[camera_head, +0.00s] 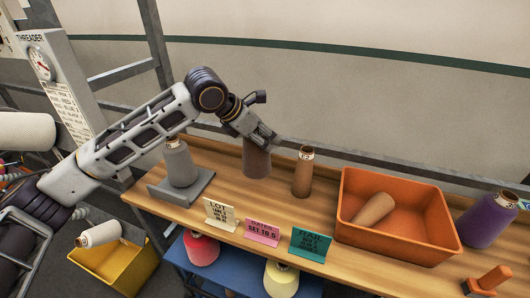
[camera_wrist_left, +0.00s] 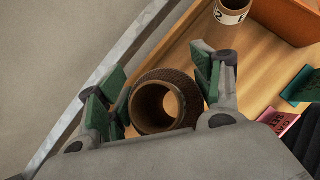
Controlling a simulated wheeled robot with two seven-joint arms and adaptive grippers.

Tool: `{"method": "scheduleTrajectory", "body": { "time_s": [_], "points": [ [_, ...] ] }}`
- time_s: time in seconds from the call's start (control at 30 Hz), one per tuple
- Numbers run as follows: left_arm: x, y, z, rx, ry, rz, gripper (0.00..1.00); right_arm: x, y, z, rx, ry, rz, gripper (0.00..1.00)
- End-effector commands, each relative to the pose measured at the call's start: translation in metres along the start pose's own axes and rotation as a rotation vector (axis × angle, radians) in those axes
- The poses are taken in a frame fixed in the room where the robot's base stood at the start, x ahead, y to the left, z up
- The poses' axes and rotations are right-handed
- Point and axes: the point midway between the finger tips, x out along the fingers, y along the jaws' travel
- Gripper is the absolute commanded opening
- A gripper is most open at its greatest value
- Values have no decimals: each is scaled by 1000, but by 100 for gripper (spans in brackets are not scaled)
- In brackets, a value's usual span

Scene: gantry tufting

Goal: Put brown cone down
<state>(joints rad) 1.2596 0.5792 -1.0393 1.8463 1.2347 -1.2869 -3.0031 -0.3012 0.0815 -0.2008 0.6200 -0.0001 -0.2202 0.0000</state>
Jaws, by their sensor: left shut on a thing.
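My left gripper (camera_head: 257,138) is shut on the brown cone (camera_head: 256,162), which hangs upright below it over the back of the wooden shelf (camera_head: 228,165). In the left wrist view the cone (camera_wrist_left: 148,80) shows its open hollow top between the green-padded fingers. I cannot tell whether its base touches the wood. A second brown cone (camera_head: 302,176) with a white number band stands just to its right. A grey cone (camera_head: 181,165) stands on a grey scale-like stand (camera_head: 172,193) to its left. My right gripper is out of view.
An orange bin (camera_head: 398,230) holds a lying tan cone (camera_head: 373,210). A purple cone (camera_head: 486,221) stands farther right. Cream (camera_head: 220,215), pink (camera_head: 262,231) and green (camera_head: 310,243) cards line the front edge. A rail runs behind the shelf. Bare wood lies in front of the held cone.

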Motion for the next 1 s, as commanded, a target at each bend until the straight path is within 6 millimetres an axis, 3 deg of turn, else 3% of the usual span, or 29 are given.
{"method": "scheduleTrajectory", "body": {
  "time_s": [0.2,0.63,1.0],
  "points": [
    [14,-1,-12,0,-1,0,24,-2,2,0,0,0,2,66],
    [18,-1,-15,0,-1,0,24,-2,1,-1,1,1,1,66],
    [42,-4,-36,1,-1,0,24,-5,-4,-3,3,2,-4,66]
  ]
}}
